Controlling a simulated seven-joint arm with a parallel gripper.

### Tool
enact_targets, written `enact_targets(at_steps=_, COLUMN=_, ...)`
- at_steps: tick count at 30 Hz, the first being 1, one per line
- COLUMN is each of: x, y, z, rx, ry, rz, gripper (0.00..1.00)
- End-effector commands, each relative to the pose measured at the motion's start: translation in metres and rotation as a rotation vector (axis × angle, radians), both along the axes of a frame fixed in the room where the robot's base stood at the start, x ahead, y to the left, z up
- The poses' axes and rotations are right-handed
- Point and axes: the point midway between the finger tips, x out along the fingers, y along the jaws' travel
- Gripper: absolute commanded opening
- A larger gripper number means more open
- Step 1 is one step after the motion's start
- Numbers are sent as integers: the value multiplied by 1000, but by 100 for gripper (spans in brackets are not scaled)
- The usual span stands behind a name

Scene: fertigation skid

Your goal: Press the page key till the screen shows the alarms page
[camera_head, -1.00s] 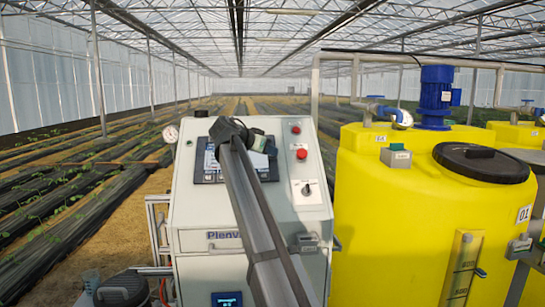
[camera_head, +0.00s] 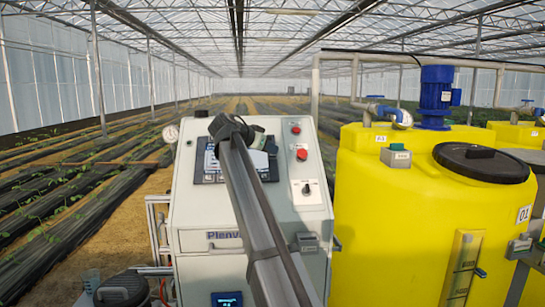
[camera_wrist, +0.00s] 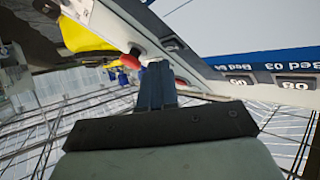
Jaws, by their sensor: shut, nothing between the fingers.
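The screen (camera_head: 208,165) on the grey cabinet's sloped panel is partly hidden by my arm in the head view. In the head view, the fingers are not clear behind the arm.
The cabinet (camera_head: 195,205) also carries a red button (camera_head: 302,154), a smaller red one above it and a rotary switch (camera_head: 306,189) right of the screen. A gauge (camera_head: 170,134) is at its left. A yellow tank (camera_head: 385,215) with a blue motor (camera_head: 436,95) stands close on the right.

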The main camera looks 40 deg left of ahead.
Motion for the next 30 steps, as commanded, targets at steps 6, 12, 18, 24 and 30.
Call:
enact_targets(at_steps=6, x=0, y=0, z=0, rx=0, ry=0, rz=0, gripper=0)
enact_targets(at_steps=12, x=-2, y=-2, z=4, rx=0, ry=0, rz=0, gripper=0)
enact_targets(at_steps=18, x=-10, y=-10, z=14, rx=0, ry=0, rz=0, gripper=0)
enact_targets(at_steps=24, x=-17, y=-17, z=27, rx=1, ry=-1, rz=0, gripper=0)
enact_targets(at_steps=30, x=-23, y=-23, z=36, rx=0, ry=0, rz=0, gripper=0)
